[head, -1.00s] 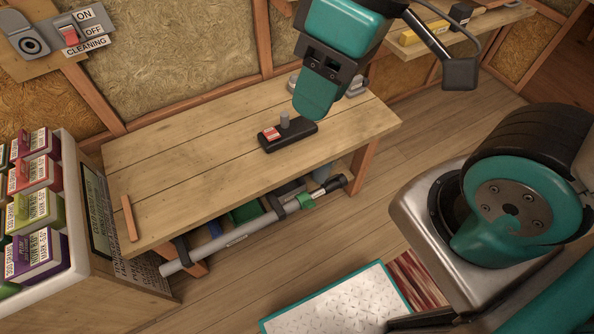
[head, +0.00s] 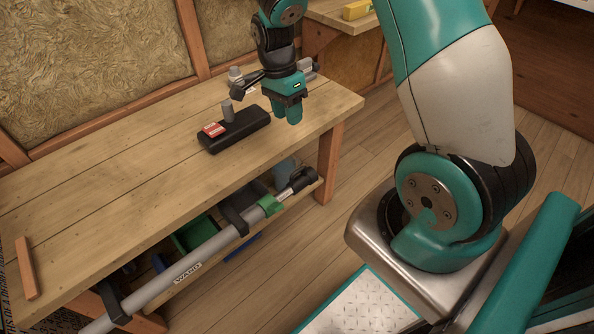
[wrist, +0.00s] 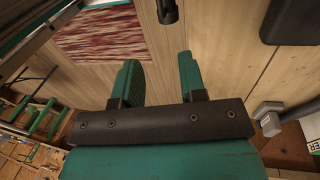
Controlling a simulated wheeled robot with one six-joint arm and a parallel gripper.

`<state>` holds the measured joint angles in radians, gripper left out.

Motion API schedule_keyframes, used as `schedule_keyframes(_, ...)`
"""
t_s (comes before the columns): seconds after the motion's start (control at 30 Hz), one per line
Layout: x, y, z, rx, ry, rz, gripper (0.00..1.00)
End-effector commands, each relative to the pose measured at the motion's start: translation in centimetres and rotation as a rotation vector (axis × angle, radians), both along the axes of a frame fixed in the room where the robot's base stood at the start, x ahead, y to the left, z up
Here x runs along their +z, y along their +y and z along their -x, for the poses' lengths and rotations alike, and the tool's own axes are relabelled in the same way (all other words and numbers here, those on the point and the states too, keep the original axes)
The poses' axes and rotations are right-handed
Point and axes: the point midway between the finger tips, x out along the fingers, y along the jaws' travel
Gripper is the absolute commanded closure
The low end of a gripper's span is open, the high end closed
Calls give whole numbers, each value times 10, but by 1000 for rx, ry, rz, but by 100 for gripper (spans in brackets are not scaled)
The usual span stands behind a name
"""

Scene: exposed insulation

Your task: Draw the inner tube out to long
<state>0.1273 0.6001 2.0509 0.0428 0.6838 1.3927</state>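The wand (head: 188,271) is a long grey tube lying along the bench's front, below the top, in dark clips. At its right end it has a green collar (head: 270,206), a short silver piece of inner tube (head: 286,194) and a black end piece (head: 302,180). My gripper (head: 289,116) hangs over the bench's right part, behind and above that end, apart from it. In the wrist view its two teal fingers (wrist: 159,74) are spread with nothing between them. A black cylindrical end shows beyond them at the top (wrist: 167,12), probably the wand's.
A black block (head: 235,130) with a red label and grey knob sits on the wooden bench (head: 120,165), left of my gripper. Grey fittings stand behind. A wooden strip (head: 26,268) lies at the bench's left.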

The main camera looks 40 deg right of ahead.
Motion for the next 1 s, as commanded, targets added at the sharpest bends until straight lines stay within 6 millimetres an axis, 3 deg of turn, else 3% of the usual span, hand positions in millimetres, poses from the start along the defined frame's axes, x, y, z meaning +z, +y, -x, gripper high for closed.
schedule_keyframes(0.6,-132,0,27,6,3,-4,62)
schedule_keyframes(0.8,-152,0,31,6,2,-3,62)
schedule_keyframes(1.0,-156,0,32,6,0,-3,62)
